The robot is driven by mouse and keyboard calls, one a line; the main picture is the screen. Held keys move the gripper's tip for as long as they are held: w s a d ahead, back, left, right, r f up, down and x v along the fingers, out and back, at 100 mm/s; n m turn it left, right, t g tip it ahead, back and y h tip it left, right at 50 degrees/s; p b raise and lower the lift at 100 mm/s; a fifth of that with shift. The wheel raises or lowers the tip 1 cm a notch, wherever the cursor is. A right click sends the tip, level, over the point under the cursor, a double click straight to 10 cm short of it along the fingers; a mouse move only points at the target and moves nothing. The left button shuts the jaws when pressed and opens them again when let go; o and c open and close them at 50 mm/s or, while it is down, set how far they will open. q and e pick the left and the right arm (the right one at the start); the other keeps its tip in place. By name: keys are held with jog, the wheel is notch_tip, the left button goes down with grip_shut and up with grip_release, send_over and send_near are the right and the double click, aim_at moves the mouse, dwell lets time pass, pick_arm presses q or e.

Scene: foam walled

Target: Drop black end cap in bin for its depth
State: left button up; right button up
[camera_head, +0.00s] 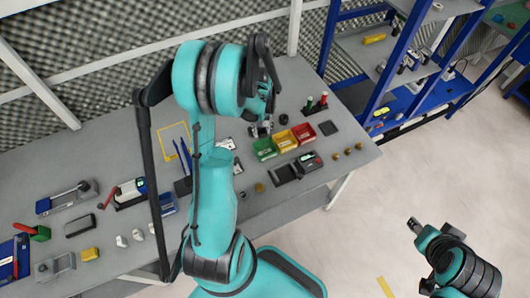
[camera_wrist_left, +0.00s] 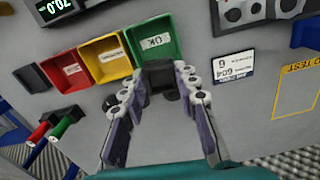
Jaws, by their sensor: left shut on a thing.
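My left gripper (camera_head: 262,130) is over the table beside the bins in the head view. In the left wrist view its fingers (camera_wrist_left: 160,88) are shut on the black end cap (camera_wrist_left: 160,78), which is close to the front of the green bin. The green bin (camera_head: 265,150), yellow bin (camera_head: 286,141) and red bin (camera_head: 304,133) stand in a row. In the left wrist view the green bin (camera_wrist_left: 172,28) has an OK label; the other labels are not clearly legible. My right gripper (camera_head: 415,228) is away from the table at lower right, its jaws too small to judge.
A rack with red and green handles (camera_head: 315,105) and a dark round piece (camera_head: 284,119) stand near the bins. A printed card (camera_wrist_left: 233,66) lies beside the green bin. Blue shelving (camera_head: 380,70) rises at right.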

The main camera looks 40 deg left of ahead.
pick_arm(q)
notch_tip(320, 180, down, 2)
jog(key=shift+f+b, duration=0.1)
jog(key=shift+b, duration=0.3)
jog(key=o, duration=1.2)
notch_tip(320, 180, up, 12)
jog(key=shift+r, duration=0.15)
jog(key=shift+d, duration=0.1)
